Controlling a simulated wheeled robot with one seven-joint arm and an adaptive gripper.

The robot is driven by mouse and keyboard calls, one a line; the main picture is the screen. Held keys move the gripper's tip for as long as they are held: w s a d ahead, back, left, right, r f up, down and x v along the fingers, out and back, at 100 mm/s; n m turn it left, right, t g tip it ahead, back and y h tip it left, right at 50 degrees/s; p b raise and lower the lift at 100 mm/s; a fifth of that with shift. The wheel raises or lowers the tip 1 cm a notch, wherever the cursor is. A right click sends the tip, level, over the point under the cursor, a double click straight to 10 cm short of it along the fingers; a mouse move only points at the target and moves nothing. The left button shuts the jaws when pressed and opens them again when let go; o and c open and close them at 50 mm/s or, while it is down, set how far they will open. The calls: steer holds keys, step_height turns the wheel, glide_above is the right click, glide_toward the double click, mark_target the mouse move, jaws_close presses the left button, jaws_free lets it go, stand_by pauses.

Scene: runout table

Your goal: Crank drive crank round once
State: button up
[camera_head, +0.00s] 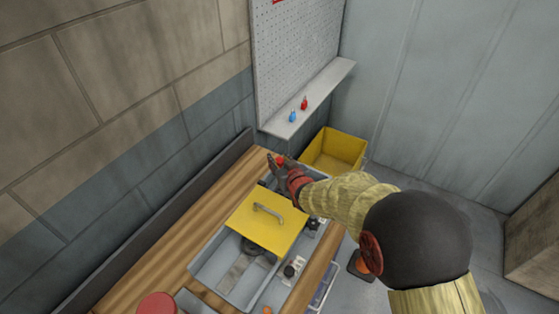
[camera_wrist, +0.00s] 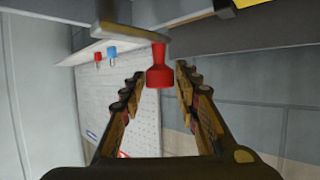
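The crank shows in the wrist view as a flat grey arm (camera_wrist: 127,22) with a red knob (camera_wrist: 159,72) at its end. The red knob (camera_head: 281,160) also shows, small, in the head view at the far end of the bench. My gripper (camera_wrist: 159,75) is open, with one finger on each side of the knob and a visible gap on both sides. In the head view my gripper (camera_head: 276,163) is at the knob, and my arm hides part of the bench there. The crank's hub is hidden.
A yellow cover with a handle (camera_head: 262,225) lies over a grey tray (camera_head: 210,270) on the wooden bench (camera_head: 170,252). A yellow bin (camera_head: 340,150) stands beyond the bench. A shelf (camera_head: 330,84) holds small red and blue items under a pegboard (camera_head: 290,50).

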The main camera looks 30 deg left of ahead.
jaws_close()
steer(key=shift+w+m+t+h, duration=0.15)
steer(key=shift+m+t+h, duration=0.15)
steer(key=shift+m+h, duration=0.1)
stand_by(0.5)
